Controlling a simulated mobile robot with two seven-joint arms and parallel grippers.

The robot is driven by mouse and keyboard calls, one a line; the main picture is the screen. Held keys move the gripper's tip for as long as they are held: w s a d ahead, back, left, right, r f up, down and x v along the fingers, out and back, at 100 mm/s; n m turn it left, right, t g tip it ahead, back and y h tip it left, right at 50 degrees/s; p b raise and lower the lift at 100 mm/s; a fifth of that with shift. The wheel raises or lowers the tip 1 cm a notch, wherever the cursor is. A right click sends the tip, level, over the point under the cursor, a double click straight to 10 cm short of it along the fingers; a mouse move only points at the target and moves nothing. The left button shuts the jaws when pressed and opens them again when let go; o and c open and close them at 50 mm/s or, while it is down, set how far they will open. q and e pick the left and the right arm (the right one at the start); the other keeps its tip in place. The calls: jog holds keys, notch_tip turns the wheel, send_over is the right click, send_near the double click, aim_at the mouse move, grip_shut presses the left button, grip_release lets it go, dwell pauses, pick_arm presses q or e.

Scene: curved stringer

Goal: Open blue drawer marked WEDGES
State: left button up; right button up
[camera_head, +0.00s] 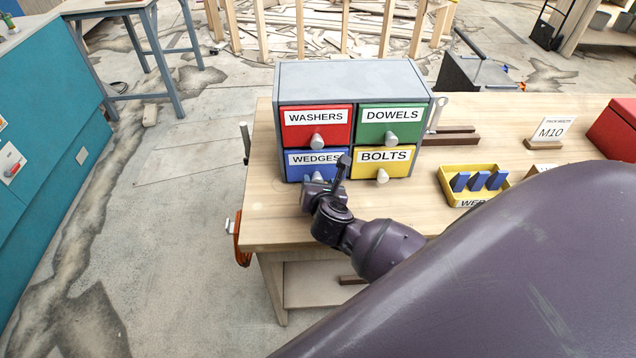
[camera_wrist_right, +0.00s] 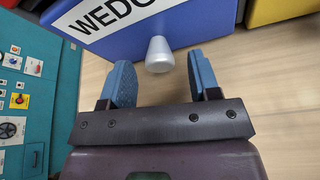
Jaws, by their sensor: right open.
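The blue drawer marked WEDGES (camera_head: 296,165) is the lower left drawer of a grey cabinet (camera_head: 350,82) on the wooden workbench, and it looks shut. Its label and blue front (camera_wrist_right: 195,28) fill the top of the right wrist view. Its pale knob (camera_wrist_right: 159,55) shows there just beyond the fingertips, between the two finger lines. My right gripper (camera_wrist_right: 160,80) is open and empty, with blue finger pads on either side of the knob's line. In the head view my right gripper (camera_head: 326,182) is in front of the drawer and hides part of it. My left gripper is out of view.
The red WASHERS (camera_head: 312,132), green DOWELS (camera_head: 398,118) and yellow BOLTS (camera_head: 370,170) drawers look shut. A yellow tray (camera_head: 448,188) with blue wedges stands to the right. The bench top (camera_head: 262,200) left of my gripper is clear.

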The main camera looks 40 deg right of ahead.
jog(key=shift+w+d+f, duration=0.15)
jog(key=shift+w+d, duration=0.05)
jog(key=shift+w, duration=0.2)
grip_shut()
jog(key=shift+s+a, duration=0.3)
jog(key=shift+s, duration=0.1)
jog(key=s+a, duration=0.1)
jog(key=s, duration=0.2)
jog(key=s+a+p, duration=0.1)
jog(key=s+a, duration=0.1)
jog(key=s, duration=0.1)
jog(key=s+a+p, duration=0.1)
jog(key=s+a, duration=0.1)
jog(key=s, duration=0.1)
jog(key=shift+a, duration=0.2)
jog(key=shift+s+a, duration=0.2)
jog(key=shift+s, duration=0.1)
